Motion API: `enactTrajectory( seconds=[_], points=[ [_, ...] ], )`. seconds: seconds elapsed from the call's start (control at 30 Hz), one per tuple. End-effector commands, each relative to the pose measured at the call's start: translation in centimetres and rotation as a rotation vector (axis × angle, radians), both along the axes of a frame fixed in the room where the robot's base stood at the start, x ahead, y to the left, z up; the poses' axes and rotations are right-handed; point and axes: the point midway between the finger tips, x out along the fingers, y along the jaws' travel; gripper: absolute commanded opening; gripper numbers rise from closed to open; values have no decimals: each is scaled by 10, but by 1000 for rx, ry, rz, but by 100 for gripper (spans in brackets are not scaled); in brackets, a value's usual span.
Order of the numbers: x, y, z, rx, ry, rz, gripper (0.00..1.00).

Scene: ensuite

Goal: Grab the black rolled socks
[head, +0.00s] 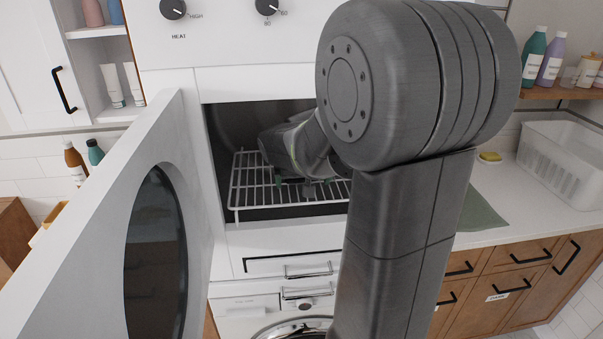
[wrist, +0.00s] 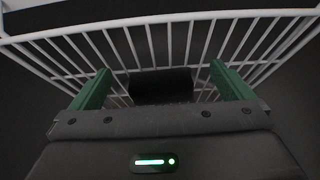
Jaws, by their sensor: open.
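The black rolled socks (wrist: 162,85) show in the wrist view as a dark, roughly rectangular bundle on a white wire rack (wrist: 195,42). My gripper (wrist: 160,71) is open, with one green finger to the left of the socks and one to the right. Gaps show between the socks and both fingers. In the head view my gripper (head: 306,184) is inside the open cabinet compartment, low over the white rack (head: 242,190). I cannot make out the socks there; my arm hides part of the compartment.
The compartment's white door (head: 188,150) with a round dark window stands open at the left. Compartment walls surround my gripper closely. To the right, a counter (head: 495,178) holds a white basket (head: 560,160), a green cloth (head: 480,212) and a yellow item (head: 490,157).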

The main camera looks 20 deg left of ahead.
Motion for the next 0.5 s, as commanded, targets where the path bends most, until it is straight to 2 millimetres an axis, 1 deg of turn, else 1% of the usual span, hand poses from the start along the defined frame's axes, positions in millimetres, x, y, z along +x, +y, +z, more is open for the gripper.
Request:
enactTrajectory(
  seconds=[0.13,0.33,0.4,0.5],
  points=[
    [12,7,2,-1,0,0,100],
    [37,22,3,0,0,-1,100],
    [42,26,1,-1,0,0,100],
    [44,27,-6,-1,0,0,100]
  ],
)
